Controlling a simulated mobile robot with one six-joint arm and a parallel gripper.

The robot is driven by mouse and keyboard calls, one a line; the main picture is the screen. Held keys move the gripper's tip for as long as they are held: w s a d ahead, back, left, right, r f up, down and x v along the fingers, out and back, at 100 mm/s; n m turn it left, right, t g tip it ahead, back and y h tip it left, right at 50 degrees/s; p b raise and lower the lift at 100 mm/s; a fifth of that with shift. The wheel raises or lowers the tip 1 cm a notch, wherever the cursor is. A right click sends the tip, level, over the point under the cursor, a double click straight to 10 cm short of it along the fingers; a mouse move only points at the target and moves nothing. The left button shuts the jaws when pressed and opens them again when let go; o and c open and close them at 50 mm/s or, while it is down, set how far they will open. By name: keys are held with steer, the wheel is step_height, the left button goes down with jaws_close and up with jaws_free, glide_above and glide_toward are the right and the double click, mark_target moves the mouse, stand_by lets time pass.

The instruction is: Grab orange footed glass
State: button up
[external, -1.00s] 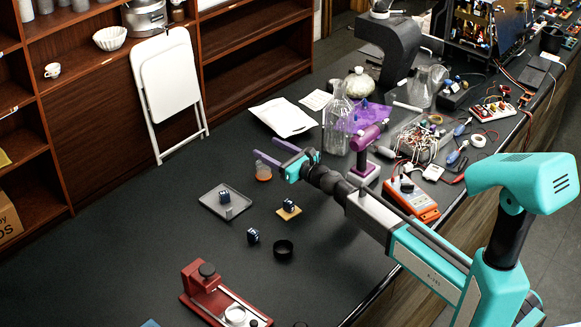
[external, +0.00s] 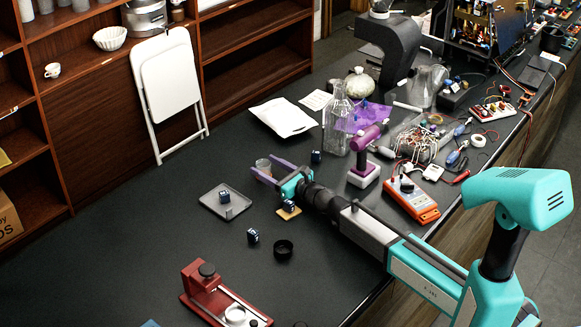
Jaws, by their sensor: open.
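The small orange footed glass (external: 263,165) stands on the dark bench to the left of my arm. Its upper clear part shows, and its lower part is largely hidden behind the near finger. My gripper (external: 263,162) is open, with its two purple fingers reaching left, one on each side of the glass as seen from here. I cannot tell whether either finger touches it.
A grey tray (external: 211,206) with a dark blue cube lies in front of the glass. Another cube (external: 316,156) stands behind my gripper. A tall clear bottle (external: 337,130) and a purple-headed device (external: 365,173) stand to the right.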

mark_target(259, 162)
steer(key=shift+w+a, duration=0.25)
steer(key=shift+a, duration=0.05)
steer(key=shift+p+x, duration=0.55)
steer(key=shift+x, duration=2)
steer(key=c, duration=1.2)
steer(key=shift+o, duration=0.2)
steer(key=shift+r, duration=0.2)
step_height(259, 162, up, 10)
steer(key=p, duration=0.4)
steer(key=shift+f, duration=0.15)
